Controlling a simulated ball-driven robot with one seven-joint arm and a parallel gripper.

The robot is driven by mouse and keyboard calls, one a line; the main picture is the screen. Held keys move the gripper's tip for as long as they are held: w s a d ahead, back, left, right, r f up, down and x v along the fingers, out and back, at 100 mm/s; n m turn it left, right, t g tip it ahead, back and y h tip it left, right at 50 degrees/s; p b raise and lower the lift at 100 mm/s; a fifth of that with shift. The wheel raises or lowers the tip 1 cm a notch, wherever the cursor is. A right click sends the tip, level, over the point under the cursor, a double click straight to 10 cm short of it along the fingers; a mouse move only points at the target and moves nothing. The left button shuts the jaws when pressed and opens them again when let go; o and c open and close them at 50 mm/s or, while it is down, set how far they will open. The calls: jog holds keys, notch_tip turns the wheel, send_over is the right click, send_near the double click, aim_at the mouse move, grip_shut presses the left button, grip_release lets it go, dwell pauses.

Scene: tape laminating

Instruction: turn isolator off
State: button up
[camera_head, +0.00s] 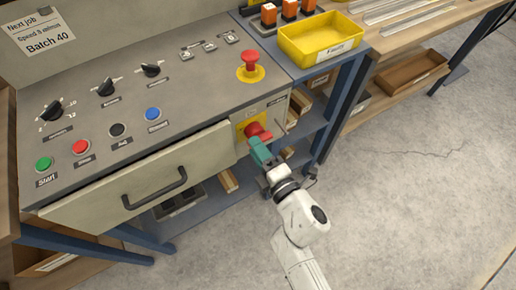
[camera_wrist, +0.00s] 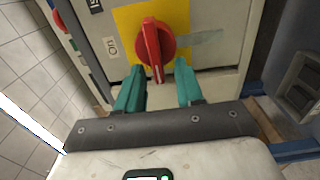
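The isolator is a red rotary handle (camera_wrist: 153,45) on a yellow plate (camera_wrist: 128,22) on the front of the grey cabinet. In the wrist view the handle stands close to upright in the picture, and a small "ON" label (camera_wrist: 111,47) is beside it. In the head view the red handle (camera_head: 256,132) shows at the cabinet's right front, partly hidden by my gripper. My gripper (camera_wrist: 160,80) has teal fingers, apart, one to each side of the handle's lower end. The fingers do not look closed on it; contact cannot be told. The gripper also shows in the head view (camera_head: 261,150).
A drawer with a black handle (camera_head: 154,188) is left of the isolator. Above are a red emergency-stop button (camera_head: 250,66), black knobs and coloured buttons on the sloped panel. A yellow tray (camera_head: 320,38) stands at right. Open floor (camera_head: 410,180) lies at right.

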jog(key=shift+d, duration=0.1)
jog(key=v, duration=1)
jog(key=shift+s+d, duration=0.2)
jog(key=shift+s, duration=0.1)
jog(key=d+f+m+g+h+p, duration=0.2)
jog(key=d+m+g+h, duration=0.2)
jog(key=d+m+h, duration=1.1)
jog(key=s+d+m+g+y+p, duration=0.1)
jog(key=s+d+m+g, duration=0.3)
jog(key=s, duration=0.4)
jog(key=s+d+f+m+g+y+p, duration=0.1)
jog(key=s+d+m+g+y, duration=0.2)
jog(key=s+m+g, duration=0.3)
jog(key=s+d, duration=0.1)
jog(key=s, duration=0.2)
jog(key=shift+f+y, duration=0.35)
jog(key=shift+y, duration=0.05)
jog(key=shift+s, duration=0.15)
